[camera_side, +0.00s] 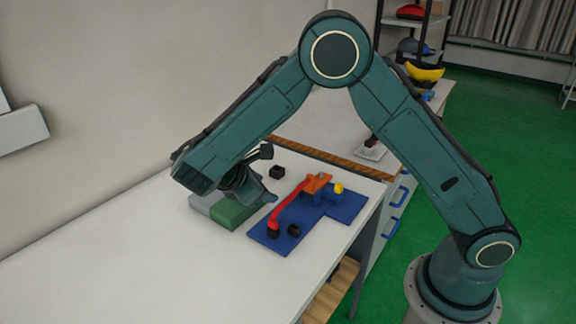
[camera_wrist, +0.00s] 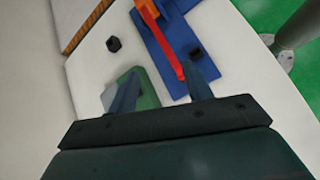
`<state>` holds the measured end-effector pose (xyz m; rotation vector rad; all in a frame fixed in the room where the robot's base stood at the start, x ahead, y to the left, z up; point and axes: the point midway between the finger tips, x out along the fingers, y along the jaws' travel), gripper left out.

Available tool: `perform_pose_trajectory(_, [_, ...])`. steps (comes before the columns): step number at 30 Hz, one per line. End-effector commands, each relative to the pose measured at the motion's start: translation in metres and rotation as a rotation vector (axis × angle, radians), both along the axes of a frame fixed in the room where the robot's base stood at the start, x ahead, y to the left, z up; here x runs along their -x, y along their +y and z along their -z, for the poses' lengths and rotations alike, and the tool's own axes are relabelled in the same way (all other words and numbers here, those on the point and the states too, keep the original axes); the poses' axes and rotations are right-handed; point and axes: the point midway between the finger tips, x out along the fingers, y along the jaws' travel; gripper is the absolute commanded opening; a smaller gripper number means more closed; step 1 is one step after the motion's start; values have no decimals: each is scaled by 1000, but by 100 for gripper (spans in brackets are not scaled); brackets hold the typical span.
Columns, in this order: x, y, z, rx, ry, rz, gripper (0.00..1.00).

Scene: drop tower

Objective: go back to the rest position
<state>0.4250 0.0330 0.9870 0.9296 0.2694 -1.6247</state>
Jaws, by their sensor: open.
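My gripper (camera_side: 266,178) is at the end of my bent arm, above the table near the green and grey block. In the wrist view its two fingers (camera_wrist: 161,76) stand wide apart with nothing held between them. The drop tower stands to the right of my gripper: a blue base (camera_side: 327,210), a sloping red chute (camera_side: 289,205), an orange platform (camera_side: 318,182) and a yellow piece (camera_side: 338,188). The red chute (camera_wrist: 168,48) reaches down between the fingers in the wrist view; whether anything touches it I cannot tell.
A green block (camera_side: 231,213) with a grey part (camera_side: 200,204) lies under my wrist. A loose black piece (camera_side: 277,172) lies behind the blue base. Another black piece (camera_side: 293,230) sits on the base. The white table (camera_side: 120,260) is clear at the front left. Shelves stand behind.

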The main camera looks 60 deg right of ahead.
Motion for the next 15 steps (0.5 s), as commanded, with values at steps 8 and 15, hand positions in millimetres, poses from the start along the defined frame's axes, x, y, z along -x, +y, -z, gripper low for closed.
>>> perform_pose_trajectory(8, [16, -21, -45, -164, -167, 131, 50])
perform_pose_trajectory(15, [38, -35, -78, -299, -299, 248, 50])
